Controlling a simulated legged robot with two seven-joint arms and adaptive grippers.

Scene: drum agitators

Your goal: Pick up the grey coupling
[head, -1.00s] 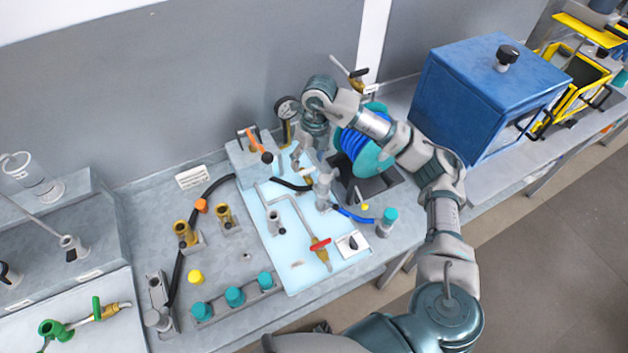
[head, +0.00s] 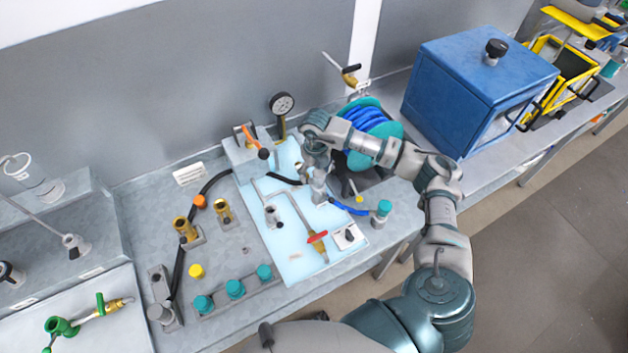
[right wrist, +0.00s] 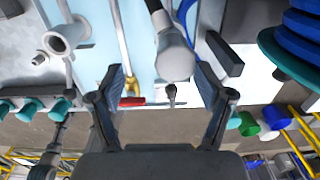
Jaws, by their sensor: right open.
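The grey coupling (head: 319,190) stands on the light blue panel at the end of a black hose, beside a blue hose. My right gripper (head: 317,168) is right above it, pointing down, and hides its upper part in the head view. In the right wrist view the coupling (right wrist: 174,58) shows as a pale grey cylinder, with the black hose running up from it. The open fingers of my right gripper (right wrist: 160,80) lie to either side of its lower end, with gaps showing. I cannot tell whether any finger touches it. My left gripper is out of view.
A blue hose reel (head: 372,130) stands close behind my right arm. A pressure gauge (head: 283,104) is at the back, and a grey upright fitting (head: 272,216) is left of the coupling. A red-handled valve (head: 317,238) and a teal cap (head: 382,210) lie in front.

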